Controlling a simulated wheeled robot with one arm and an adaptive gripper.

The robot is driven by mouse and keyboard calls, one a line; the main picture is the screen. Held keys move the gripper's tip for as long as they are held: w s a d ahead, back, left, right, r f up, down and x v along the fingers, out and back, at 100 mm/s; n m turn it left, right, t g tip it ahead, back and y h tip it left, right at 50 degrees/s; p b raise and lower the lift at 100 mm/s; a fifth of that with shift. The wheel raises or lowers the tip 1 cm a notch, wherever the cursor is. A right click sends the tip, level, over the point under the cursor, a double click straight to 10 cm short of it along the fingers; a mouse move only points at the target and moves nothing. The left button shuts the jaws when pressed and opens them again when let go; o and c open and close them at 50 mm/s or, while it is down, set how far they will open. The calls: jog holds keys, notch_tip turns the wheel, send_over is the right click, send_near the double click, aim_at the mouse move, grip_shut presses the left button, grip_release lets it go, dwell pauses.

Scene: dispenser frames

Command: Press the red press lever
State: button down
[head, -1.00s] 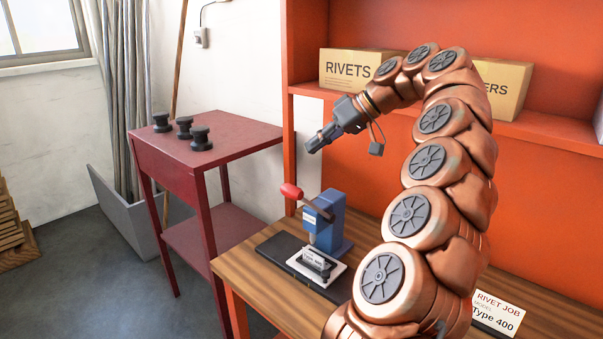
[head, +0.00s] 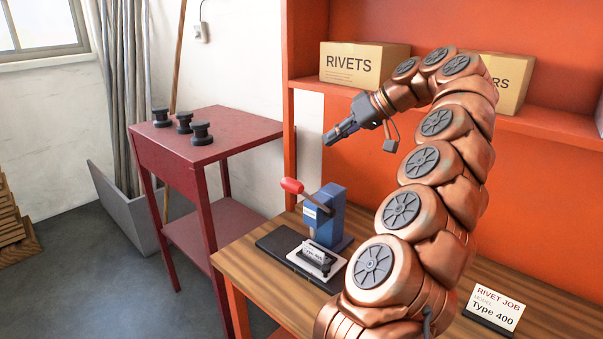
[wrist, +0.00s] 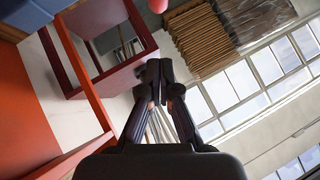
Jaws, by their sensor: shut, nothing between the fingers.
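The red press lever (head: 292,186) has a red knob on a dark arm that slopes up to the left from the blue rivet press (head: 328,214). The press stands on the wooden workbench, with a labelled dark piece (head: 317,256) on a white plate below it. My gripper (head: 328,140) is shut and empty, above and to the right of the knob in the head view, with a clear gap between them. In the wrist view my fingertips (wrist: 160,68) are close together, and the red knob (wrist: 157,5) is cut off at the top edge.
An orange shelf behind holds a RIVETS box (head: 360,64) and another box partly hidden by my arm. A dark red stand (head: 225,138) with several black spools is at left. A Type 400 sign (head: 497,309) stands on the wooden bench (head: 245,262).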

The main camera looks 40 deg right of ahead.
jog(key=w+a+f, duration=0.4)
jog(key=a+f, duration=0.1)
jog(key=f, duration=0.4)
jog(key=shift+w+a, duration=0.35)
jog(key=shift+w, duration=0.05)
dwell(0.8)
dwell(0.5)
